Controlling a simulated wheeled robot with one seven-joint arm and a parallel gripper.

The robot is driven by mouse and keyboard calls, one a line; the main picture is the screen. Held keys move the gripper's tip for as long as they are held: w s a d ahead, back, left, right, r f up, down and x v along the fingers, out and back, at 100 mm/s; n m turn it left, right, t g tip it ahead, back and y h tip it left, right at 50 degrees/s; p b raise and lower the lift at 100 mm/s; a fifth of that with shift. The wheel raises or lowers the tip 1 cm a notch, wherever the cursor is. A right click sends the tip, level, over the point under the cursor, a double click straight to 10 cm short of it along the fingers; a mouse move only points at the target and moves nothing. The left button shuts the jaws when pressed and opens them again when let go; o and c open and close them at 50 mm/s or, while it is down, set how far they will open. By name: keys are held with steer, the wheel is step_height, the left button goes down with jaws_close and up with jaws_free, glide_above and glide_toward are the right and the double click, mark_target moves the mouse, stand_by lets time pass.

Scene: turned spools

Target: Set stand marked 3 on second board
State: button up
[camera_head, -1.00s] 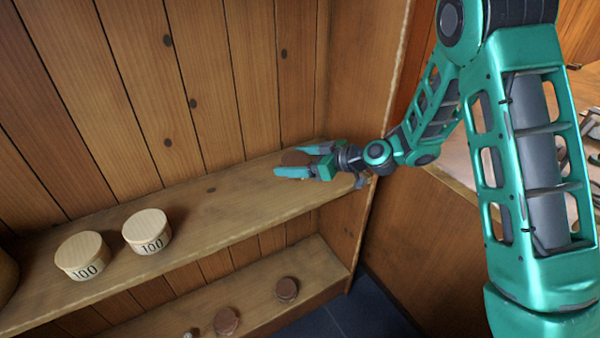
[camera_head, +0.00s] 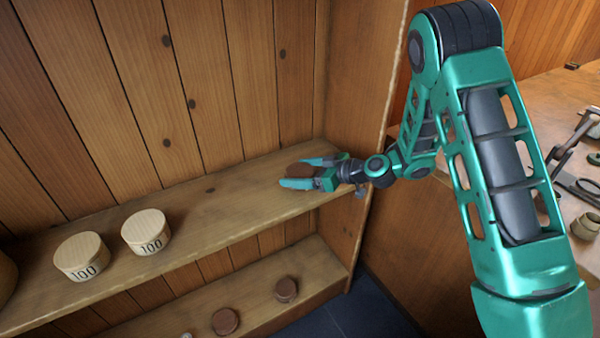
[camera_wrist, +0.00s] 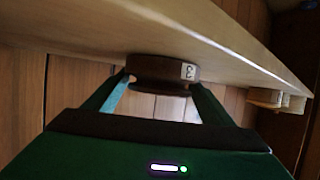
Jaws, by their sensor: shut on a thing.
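The brown round stand (camera_head: 299,170) is between the teal fingers of my gripper (camera_head: 294,173), at the right end of the upper board (camera_head: 225,197). My gripper is shut on it. In the wrist view the picture looks upside down; the stand (camera_wrist: 152,70) is upright relative to the board (camera_wrist: 75,40), with a pale label that seems to read 3. Its broad end is against or very close to the board; I cannot tell if it bears on it. The fingers grip its narrower middle.
Two pale round boxes marked 100 (camera_head: 80,257) (camera_head: 146,232) stand to the left on the same board. Two brown round pieces (camera_head: 225,321) (camera_head: 286,289) sit on the lower board. A side wall (camera_head: 358,110) closes the right end. The board between boxes and gripper is clear.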

steer(key=o, duration=1.2)
steer(key=shift+c, duration=0.2)
steer(key=v, duration=1.1)
steer(key=shift+d, duration=0.1)
steer(key=shift+s+d+r, duration=0.2)
steer(key=shift+s+d, duration=0.1)
steer(key=shift+d, duration=0.05)
steer(key=shift+s+d, duration=0.15)
steer(key=shift+d, duration=0.05)
steer(key=s+d+r+m+g+h, duration=0.25)
steer(key=s+d+m+h, duration=0.3)
steer(key=s+d, duration=0.75)
steer(key=s+d+r+m+g+h, duration=0.2)
steer(key=s+d+r+m+h, duration=0.4)
steer(key=s+d, duration=0.7)
steer(key=s+d+m+g, duration=0.2)
steer(key=s+d+m, duration=0.4)
steer(key=s, duration=0.3)
steer(key=shift+s+r+m, duration=0.35)
steer(key=shift+r+m, duration=0.05)
steer(key=shift+m, duration=0.25)
